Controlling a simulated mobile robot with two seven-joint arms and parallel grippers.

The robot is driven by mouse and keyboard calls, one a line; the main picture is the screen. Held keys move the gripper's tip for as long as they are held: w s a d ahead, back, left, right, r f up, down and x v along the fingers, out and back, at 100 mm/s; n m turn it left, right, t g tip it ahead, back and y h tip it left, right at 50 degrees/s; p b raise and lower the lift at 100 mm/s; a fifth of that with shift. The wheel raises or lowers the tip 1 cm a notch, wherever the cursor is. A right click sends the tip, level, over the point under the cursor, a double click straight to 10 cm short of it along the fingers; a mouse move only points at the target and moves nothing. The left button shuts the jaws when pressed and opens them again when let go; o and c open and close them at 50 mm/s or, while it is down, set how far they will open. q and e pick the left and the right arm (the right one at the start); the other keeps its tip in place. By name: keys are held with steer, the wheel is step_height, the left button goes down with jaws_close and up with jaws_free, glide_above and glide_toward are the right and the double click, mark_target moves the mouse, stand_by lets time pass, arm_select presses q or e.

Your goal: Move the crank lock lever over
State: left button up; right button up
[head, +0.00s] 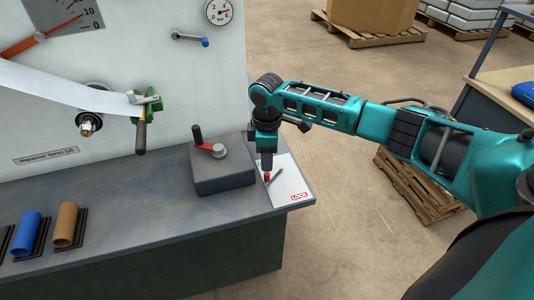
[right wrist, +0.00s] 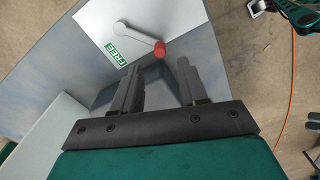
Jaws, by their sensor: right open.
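The lock lever (right wrist: 140,37) is a thin grey arm with a red knob (right wrist: 159,48) at its end, mounted on a white plate (head: 293,181). The plate has a green FREE label (right wrist: 115,53) and a red LOCK label (head: 299,196). The red knob also shows in the head view (head: 267,176), at the FREE side and away from LOCK. My right gripper (head: 267,166) points down at the knob. It is open and empty; in the right wrist view the knob shows just beyond the gap between its fingertips (right wrist: 158,75). I cannot tell whether they touch it. My left gripper is out of view.
A grey block (head: 224,179) with a red crank arm and black handle (head: 203,143) stands left of the plate. A white machine panel (head: 180,90) rises behind the bench. Blue (head: 27,232) and brown (head: 67,224) rolls sit at left. The bench edge lies right of the plate.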

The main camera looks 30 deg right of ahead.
mark_target(267, 174)
step_height(267, 174, down, 6)
steer(key=b, duration=0.6)
steer(key=shift+r, duration=0.2)
steer(key=shift+f+b, duration=0.55)
steer(key=shift+b, duration=0.2)
steer(key=shift+r+p, duration=0.45)
steer(key=shift+p, duration=0.05)
steer(key=shift+f+p, duration=0.15)
steer(key=shift+p, duration=0.25)
steer(key=shift+c, duration=0.3)
steer(key=c, duration=0.6)
